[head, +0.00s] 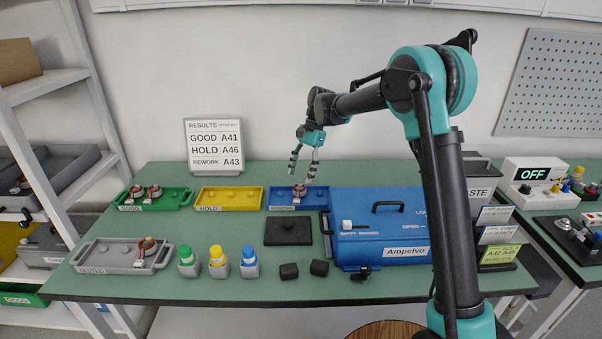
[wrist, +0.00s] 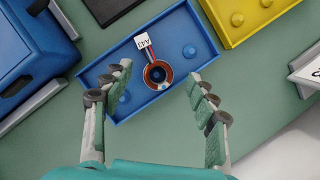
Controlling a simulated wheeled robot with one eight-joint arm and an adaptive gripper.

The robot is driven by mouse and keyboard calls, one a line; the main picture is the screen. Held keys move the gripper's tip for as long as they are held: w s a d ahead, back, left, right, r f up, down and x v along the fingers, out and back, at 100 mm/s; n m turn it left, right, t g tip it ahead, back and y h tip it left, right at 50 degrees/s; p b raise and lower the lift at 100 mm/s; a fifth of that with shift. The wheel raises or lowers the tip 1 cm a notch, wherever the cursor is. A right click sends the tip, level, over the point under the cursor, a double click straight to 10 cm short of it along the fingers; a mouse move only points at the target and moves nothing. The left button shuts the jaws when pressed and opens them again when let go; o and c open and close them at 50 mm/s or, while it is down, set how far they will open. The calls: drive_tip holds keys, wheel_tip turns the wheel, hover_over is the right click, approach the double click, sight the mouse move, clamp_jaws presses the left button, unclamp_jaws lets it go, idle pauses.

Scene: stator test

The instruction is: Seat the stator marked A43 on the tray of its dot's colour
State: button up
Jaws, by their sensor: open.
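A stator (head: 299,190) with a copper-coloured ring stands in the blue tray (head: 280,206); in the wrist view this stator (wrist: 157,75) sits between two blue pegs. Its white tag (wrist: 143,42) starts with A4; the last character is unclear. My gripper (head: 301,172) is open just above the blue tray; in the wrist view its fingers (wrist: 160,73) are spread on either side of the stator, not closed on it. Another stator (head: 147,246) is in the grey TESTED tray (head: 100,265). Two stators (head: 145,192) are in the green GOOD tray (head: 128,208). The yellow HOLD tray (head: 228,196) is empty.
A results board (head: 214,146) reads GOOD A41, HOLD A46, REWORK A43. The blue Ampelvo box (head: 385,235) stands right of the blue tray. Green, yellow and blue-capped bottles (head: 218,262), a dark plate (head: 288,231) and two black blocks (head: 289,271) stand in front.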

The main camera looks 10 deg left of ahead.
drive_tip(key=o, duration=0.3)
drive_tip(key=v, duration=1.2)
drive_tip(key=shift+s, duration=0.15)
idle(0.4)
